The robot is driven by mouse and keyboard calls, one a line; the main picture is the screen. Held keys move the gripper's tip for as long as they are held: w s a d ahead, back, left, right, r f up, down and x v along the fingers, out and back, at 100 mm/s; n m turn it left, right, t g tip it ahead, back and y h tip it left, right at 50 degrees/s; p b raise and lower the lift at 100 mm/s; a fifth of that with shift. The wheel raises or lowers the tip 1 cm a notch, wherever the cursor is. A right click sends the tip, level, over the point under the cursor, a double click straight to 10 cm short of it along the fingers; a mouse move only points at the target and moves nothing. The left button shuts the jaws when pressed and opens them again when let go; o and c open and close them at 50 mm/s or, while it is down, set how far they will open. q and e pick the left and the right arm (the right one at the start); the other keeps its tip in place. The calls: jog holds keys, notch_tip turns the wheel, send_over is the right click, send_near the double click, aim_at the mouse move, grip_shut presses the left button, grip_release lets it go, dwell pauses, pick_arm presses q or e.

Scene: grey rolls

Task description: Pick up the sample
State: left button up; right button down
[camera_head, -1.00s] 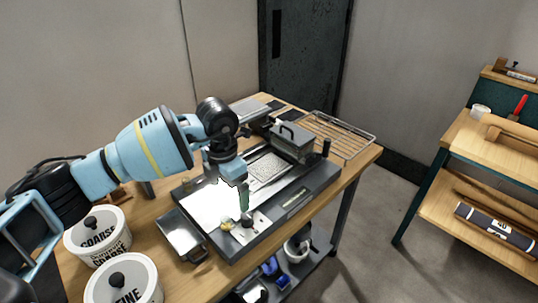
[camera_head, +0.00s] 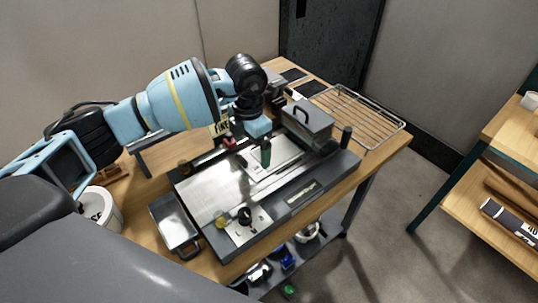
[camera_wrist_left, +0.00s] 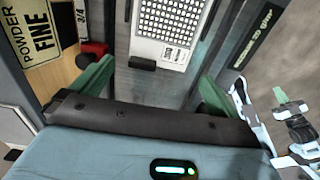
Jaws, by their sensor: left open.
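The machine (camera_head: 292,205) with a bright metal bed (camera_head: 207,190) stands on the wooden bench. A flat pale plate with a grid pattern, which looks like the sample, lies toward the far part of the bed. In the left wrist view the plate (camera_wrist_left: 170,18) shows at the top, with a printed label at its near end. My left gripper (camera_head: 265,152) is over the bed, pointing down, its green fingers apart and empty. In the wrist view the gripper (camera_wrist_left: 155,72) has the plate ahead of its fingers, not between them. The head view hides much of the plate behind the gripper. My right gripper is not in view.
A grey box with a handle (camera_head: 307,121) stands close behind the plate. A wire rack (camera_head: 360,112) is at the bench's far right. A metal tray (camera_head: 172,222) and a white tub (camera_head: 104,205) are at left. A wooden shelf unit (camera_head: 505,130) stands apart at right.

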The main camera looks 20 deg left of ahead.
aim_at(254, 165)
pick_arm(q)
jog(key=shift+w+d+f, duration=0.1)
jog(key=shift+w+f, duration=0.05)
jog(key=shift+f, duration=1.25)
jog(key=shift+w+d+f, duration=0.1)
jog(key=shift+w+f, duration=0.05)
jog(key=shift+f, duration=1.2)
jog(key=c, duration=0.8)
jog(key=shift+r, duration=0.1)
notch_tip(254, 165, up, 18)
jog(key=shift+f, duration=0.1)
